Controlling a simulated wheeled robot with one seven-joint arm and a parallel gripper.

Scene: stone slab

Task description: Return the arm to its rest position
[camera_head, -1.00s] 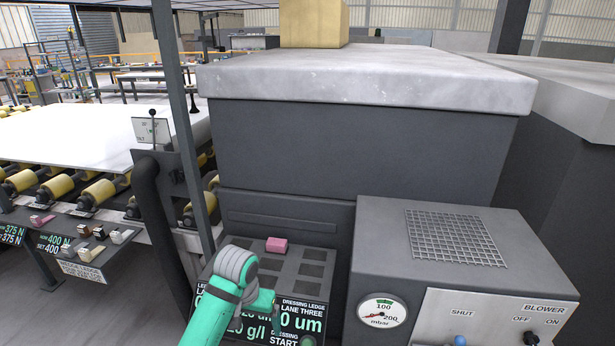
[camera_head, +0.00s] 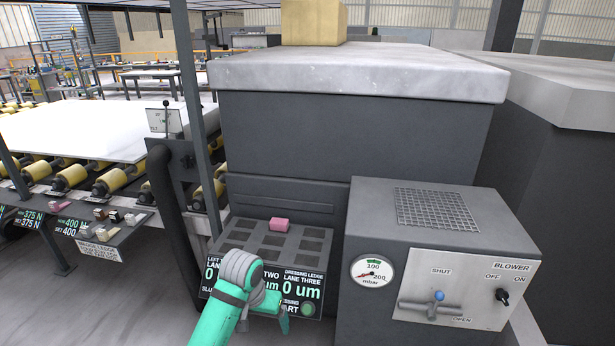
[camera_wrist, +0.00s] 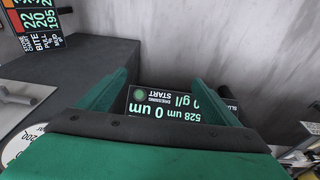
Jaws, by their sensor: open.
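My green arm with a grey wrist reaches up from the bottom of the head view. My gripper (camera_head: 268,312) is in front of the lower edge of the dressing ledge panel (camera_head: 303,295). In the wrist view my gripper (camera_wrist: 165,98) shows two green fingers spread apart with nothing between them. Beyond them is the panel's dark display (camera_wrist: 165,120), which appears upside down. In the head view the arm hides part of the panel's text.
A pink block (camera_head: 279,225) sits on the dressing ledge (camera_head: 270,245) among dark square recesses. Close on the right is the blower box (camera_head: 445,255) with a gauge (camera_head: 373,271) and valve handle (camera_head: 432,308). A roller conveyor (camera_head: 75,175) stands left. Grey floor is open at lower left.

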